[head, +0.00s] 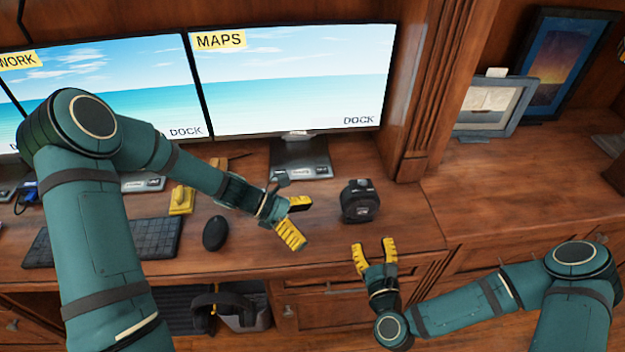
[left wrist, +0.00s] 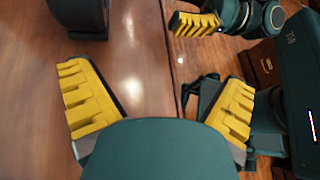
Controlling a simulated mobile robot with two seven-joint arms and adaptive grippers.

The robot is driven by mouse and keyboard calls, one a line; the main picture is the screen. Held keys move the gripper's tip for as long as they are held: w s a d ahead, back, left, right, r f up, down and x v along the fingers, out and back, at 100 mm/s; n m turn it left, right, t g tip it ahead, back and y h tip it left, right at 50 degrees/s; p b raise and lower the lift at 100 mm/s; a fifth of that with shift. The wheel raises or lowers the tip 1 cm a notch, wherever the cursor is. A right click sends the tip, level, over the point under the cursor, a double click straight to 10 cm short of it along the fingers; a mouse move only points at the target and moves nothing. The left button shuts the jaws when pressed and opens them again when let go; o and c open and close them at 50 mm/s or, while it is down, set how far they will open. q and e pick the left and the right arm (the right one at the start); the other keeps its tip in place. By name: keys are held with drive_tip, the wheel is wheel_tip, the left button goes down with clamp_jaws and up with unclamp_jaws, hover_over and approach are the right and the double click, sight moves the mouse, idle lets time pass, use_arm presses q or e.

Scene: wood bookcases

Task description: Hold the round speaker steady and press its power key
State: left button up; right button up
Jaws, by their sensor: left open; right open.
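The round speaker (head: 360,201) is a small dark grey cylinder standing on the desk, right of the monitor stand. Its lower part shows at the top left edge of the left wrist view (left wrist: 80,15). Its power key is too small to make out. My left gripper (head: 300,220) is open and empty, to the left of the speaker and apart from it. My right gripper (head: 374,246) is open and empty, at the desk's front edge, nearer than the speaker, with its fingers pointing towards the back. Neither gripper touches the speaker.
Two monitors (head: 290,85) stand behind. A black mouse (head: 215,233), a keyboard (head: 150,241) and a yellow object (head: 181,200) lie to the left. A wooden pillar (head: 432,90) rises behind the speaker. The desk to the right is clear up to the picture frames (head: 495,105).

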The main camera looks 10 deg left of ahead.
sight(354, 190)
use_arm(q)
drive_tip(key=w+r+n+t, duration=0.1)
drive_tip(key=w+r+t, duration=0.4)
drive_tip(key=w, duration=0.4)
drive_tip(key=shift+g, duration=0.7)
drive_tip(key=x, duration=1.3)
drive_tip(key=shift+d+r, duration=0.15)
drive_tip(key=shift+r, duration=0.2)
drive_tip(key=shift+s, duration=0.1)
drive_tip(key=c, duration=1.4)
use_arm(e)
drive_tip(key=shift+o, duration=0.3)
use_arm(q)
drive_tip(key=shift+o, duration=0.2)
use_arm(e)
clamp_jaws()
